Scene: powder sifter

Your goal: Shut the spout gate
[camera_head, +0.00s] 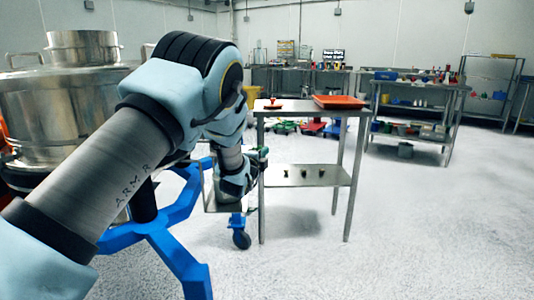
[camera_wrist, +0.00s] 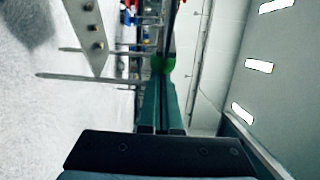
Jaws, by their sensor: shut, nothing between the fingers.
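The steel sifter drum (camera_head: 55,105) stands at the left in the head view, on a blue wheeled frame (camera_head: 170,235). My arm crosses in front of it and hides much of its right side. I cannot make out the spout gate in either view. My gripper (camera_wrist: 162,68) is shut and empty in the wrist view, its green fingers side by side. In the head view its tip (camera_head: 262,152) is small, beside the left edge of a steel table (camera_head: 300,112). Nothing of the sifter shows at the fingers.
The steel table carries an orange tray (camera_head: 338,101) and a small red object (camera_head: 272,105). Several small dark items sit on its lower shelf (camera_head: 330,177). Loaded benches and racks (camera_head: 415,110) line the back. The floor (camera_head: 430,240) at the right is clear.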

